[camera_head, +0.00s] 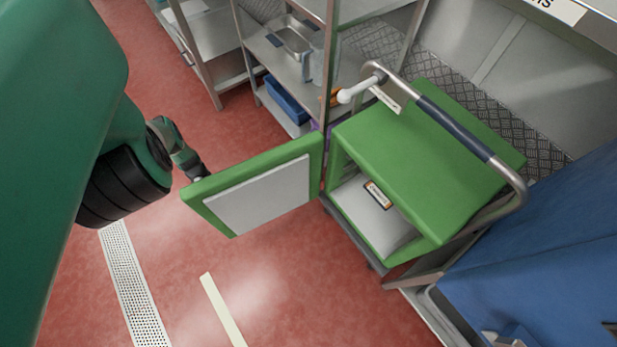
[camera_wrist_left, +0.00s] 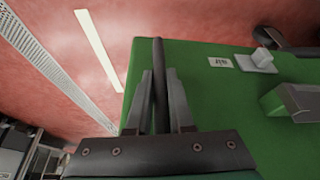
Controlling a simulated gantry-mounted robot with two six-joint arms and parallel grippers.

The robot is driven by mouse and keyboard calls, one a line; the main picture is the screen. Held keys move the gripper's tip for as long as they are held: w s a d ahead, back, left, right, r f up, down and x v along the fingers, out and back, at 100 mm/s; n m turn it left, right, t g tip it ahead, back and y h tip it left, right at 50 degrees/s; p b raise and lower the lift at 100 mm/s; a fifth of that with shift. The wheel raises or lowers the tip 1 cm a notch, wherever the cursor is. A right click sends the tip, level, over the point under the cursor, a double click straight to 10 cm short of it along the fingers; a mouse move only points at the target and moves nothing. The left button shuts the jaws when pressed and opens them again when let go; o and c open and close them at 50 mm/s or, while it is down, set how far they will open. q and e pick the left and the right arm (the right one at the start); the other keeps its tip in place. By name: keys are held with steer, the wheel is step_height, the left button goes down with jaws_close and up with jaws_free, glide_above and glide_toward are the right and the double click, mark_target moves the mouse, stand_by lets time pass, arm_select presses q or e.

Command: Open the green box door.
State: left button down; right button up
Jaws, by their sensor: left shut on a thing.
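The green box (camera_head: 425,150) sits on a metal trolley, and its door (camera_head: 255,190) stands swung wide open to the left. The door's pale inner panel faces the camera. My left gripper (camera_head: 196,174) is at the door's far-left edge, its fingertips partly hidden behind it. In the left wrist view, my left gripper (camera_wrist_left: 160,95) is shut on a dark bar handle (camera_wrist_left: 159,65) in front of the green door face (camera_wrist_left: 205,95). A white label and a latch show on that face. My right gripper is in neither view.
A grey bag with a label (camera_head: 377,195) lies inside the box. Metal shelving (camera_head: 285,60) with trays stands behind the door. The trolley's handle (camera_head: 455,128) arches over the box. A blue object (camera_head: 550,260) fills the right. Red floor left of the box is clear.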

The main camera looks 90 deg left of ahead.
arm_select(q)
steer(key=c, duration=0.8)
jaws_free()
steer(key=p+v, duration=0.6)
steer(key=v, duration=0.5)
steer(key=shift+r, duration=0.25)
steer(key=shift+a, duration=0.1)
